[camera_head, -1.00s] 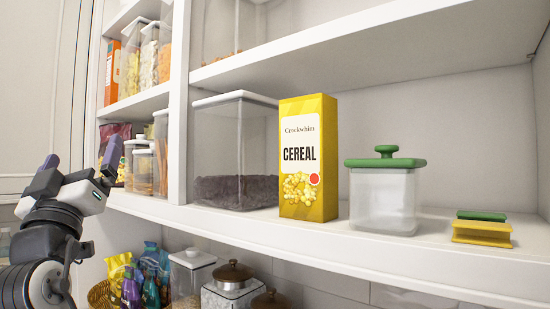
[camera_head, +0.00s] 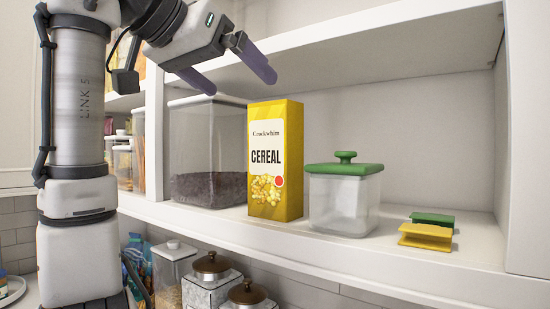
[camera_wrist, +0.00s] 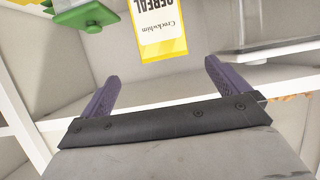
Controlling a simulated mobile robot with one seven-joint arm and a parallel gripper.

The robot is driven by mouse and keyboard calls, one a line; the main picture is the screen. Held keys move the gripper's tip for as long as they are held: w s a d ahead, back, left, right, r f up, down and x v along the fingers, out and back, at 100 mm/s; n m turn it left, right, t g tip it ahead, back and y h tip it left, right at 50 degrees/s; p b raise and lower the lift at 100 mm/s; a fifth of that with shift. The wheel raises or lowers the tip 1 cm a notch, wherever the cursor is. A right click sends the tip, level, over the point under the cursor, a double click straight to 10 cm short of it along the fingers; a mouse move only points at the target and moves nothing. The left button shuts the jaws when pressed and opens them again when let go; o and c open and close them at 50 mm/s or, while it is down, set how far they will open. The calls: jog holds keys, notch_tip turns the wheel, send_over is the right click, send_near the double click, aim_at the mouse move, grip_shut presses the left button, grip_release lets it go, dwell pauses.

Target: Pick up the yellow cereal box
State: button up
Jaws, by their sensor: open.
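The yellow cereal box (camera_head: 275,160) stands upright on the middle shelf in the head view. It also shows upside down at the top of the wrist view (camera_wrist: 158,38), cut off by the frame edge. My gripper (camera_head: 236,74) is open and empty, with its two purple fingers apart, above and in front of the box in the head view. In the wrist view my gripper (camera_wrist: 158,90) has its fingers on either side below the box, and it does not touch the box.
A clear container with dark contents (camera_head: 208,190) stands close left of the box. A green-lidded jar (camera_head: 341,205) stands close right. Green and yellow clips (camera_head: 427,236) lie further right. The upper shelf (camera_head: 380,60) is overhead. Lidded jars (camera_head: 211,284) stand below.

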aim_at(266, 109)
jog(key=p+x, duration=0.1)
jog(key=x, duration=0.6)
jog(key=shift+w+d, duration=0.1)
jog(key=shift+w, duration=0.25)
jog(key=p+x, duration=0.2)
jog(key=x, duration=0.2)
jog(key=shift+w, duration=0.3)
jog(key=shift+w+d+f, duration=0.15)
jog(key=shift+w+d, duration=0.1)
jog(key=shift+w, duration=0.05)
jog(key=c, duration=1.4)
